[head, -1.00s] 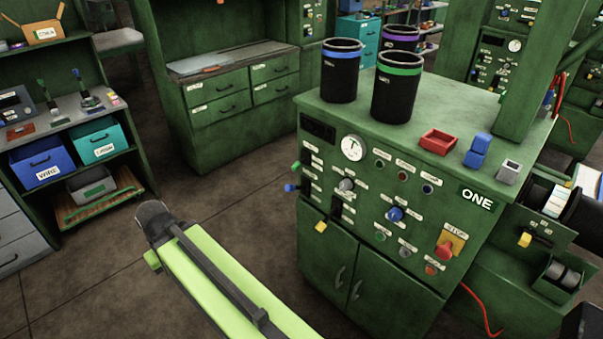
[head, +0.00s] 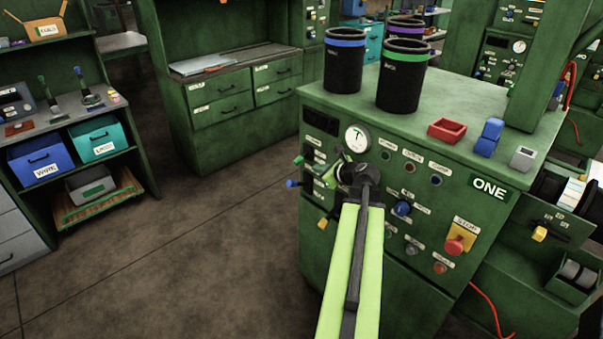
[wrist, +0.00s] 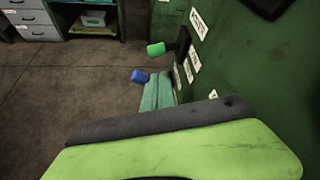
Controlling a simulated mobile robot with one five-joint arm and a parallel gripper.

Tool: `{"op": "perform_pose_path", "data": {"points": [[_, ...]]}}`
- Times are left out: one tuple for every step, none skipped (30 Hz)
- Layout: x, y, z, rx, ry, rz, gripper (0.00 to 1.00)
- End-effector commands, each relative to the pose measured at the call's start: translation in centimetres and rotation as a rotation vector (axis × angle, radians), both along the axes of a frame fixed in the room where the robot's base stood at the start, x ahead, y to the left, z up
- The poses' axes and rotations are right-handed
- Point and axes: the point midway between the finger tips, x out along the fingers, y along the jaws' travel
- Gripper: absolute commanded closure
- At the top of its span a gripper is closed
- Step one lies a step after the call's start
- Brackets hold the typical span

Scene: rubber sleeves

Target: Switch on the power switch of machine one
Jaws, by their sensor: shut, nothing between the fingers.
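Machine one is the green cabinet with the ONE plate (head: 488,187) on its front panel. At the panel's left edge, levers stick out with a green knob (head: 299,160), a blue knob (head: 292,183) and a yellow knob (head: 323,223). The labels are too small to read, so I cannot tell which is the power switch. In the wrist view the green knob (wrist: 156,49) and blue knob (wrist: 139,76) stand out from the panel, beyond my lime-green gripper parts. My gripper (head: 330,176) is shut and empty, in front of the panel's left part, close to the levers. Contact cannot be told.
The panel also carries a round gauge (head: 358,138), a blue knob (head: 402,208) and a red stop button (head: 455,245). Black canisters and a red tray (head: 447,130) stand on top. Open floor (head: 190,250) lies to the left.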

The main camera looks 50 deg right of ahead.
Motion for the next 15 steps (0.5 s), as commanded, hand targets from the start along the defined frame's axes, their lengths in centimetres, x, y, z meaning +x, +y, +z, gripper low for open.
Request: {"op": "perform_pose_path", "data": {"points": [[-0.1,-0.1,0.1,0.005,-0.003,-0.005,1.00],[-0.1,-0.1,0.1,0.005,-0.004,-0.005,1.00],[-0.1,-0.1,0.1,0.005,-0.003,-0.005,1.00],[-0.1,-0.1,0.1,0.004,-0.003,-0.004,1.00],[-0.1,0.0,0.1,0.003,-0.003,-0.004,1.00],[-0.1,0.0,0.1,0.003,-0.003,-0.004,1.00],[-0.1,0.0,0.1,0.003,-0.002,-0.002,1.00],[0.0,0.0,0.0,0.003,-0.002,-0.002,1.00],[0.1,-0.1,0.0,0.002,-0.001,-0.002,1.00],[0.2,-0.1,-0.2,0.002,-0.001,-0.002,1.00],[0.4,-0.2,-0.3,0.002,0.000,-0.001,1.00],[0.8,-0.3,-0.6,0.002,0.000,-0.001,1.00],[1.2,-0.4,-0.9,0.001,-0.001,0.000,1.00],[1.7,-0.5,-1.1,0.000,-0.001,0.001,1.00],[2.3,-0.7,-1.5,0.000,-0.001,0.001,1.00]]}}
